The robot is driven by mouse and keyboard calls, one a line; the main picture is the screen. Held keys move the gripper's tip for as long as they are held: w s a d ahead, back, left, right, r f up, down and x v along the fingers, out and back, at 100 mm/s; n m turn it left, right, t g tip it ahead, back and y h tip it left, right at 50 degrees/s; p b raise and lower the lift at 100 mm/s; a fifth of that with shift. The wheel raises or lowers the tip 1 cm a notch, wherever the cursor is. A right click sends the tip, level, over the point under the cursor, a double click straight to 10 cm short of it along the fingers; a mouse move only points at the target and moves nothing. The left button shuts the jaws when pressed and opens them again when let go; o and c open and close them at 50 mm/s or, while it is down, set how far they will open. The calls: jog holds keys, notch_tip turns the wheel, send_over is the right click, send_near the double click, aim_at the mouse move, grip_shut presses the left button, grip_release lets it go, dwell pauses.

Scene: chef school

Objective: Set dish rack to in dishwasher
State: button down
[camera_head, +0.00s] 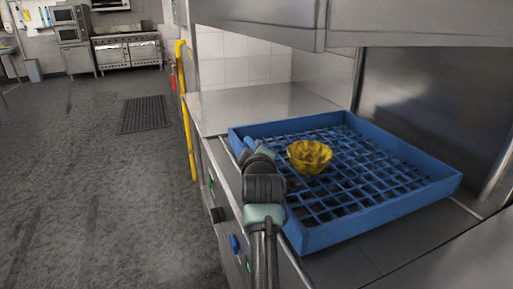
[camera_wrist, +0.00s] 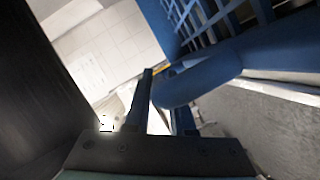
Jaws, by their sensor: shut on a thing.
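The blue dish rack (camera_head: 375,218) lies flat on the steel counter, with an open grid floor and raised walls. A yellow bowl (camera_head: 309,157) sits inside it, towards the left. My gripper (camera_head: 252,147) is at the rack's left side, shut on its blue rim. In the wrist view, the rounded blue rim (camera_wrist: 205,78) of the rack passes at my gripper's fingers (camera_wrist: 163,90). The exact contact is partly hidden by my arm in the head view. A steel hood (camera_head: 420,22), seemingly the dishwasher's, hangs above the rack.
Bare steel counter (camera_head: 255,102) lies behind the rack, up to a tiled wall (camera_head: 245,62). A steel panel (camera_head: 430,95) and a post stand behind the rack on the right. A yellow upright (camera_head: 186,115) stands at the counter's end. The floor at left is open, with a dark mat (camera_head: 144,114).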

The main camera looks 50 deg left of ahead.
dwell(0.3)
jog(key=c, duration=0.8)
grip_release()
jog(key=shift+o, duration=0.2)
jog(key=v, duration=1.3)
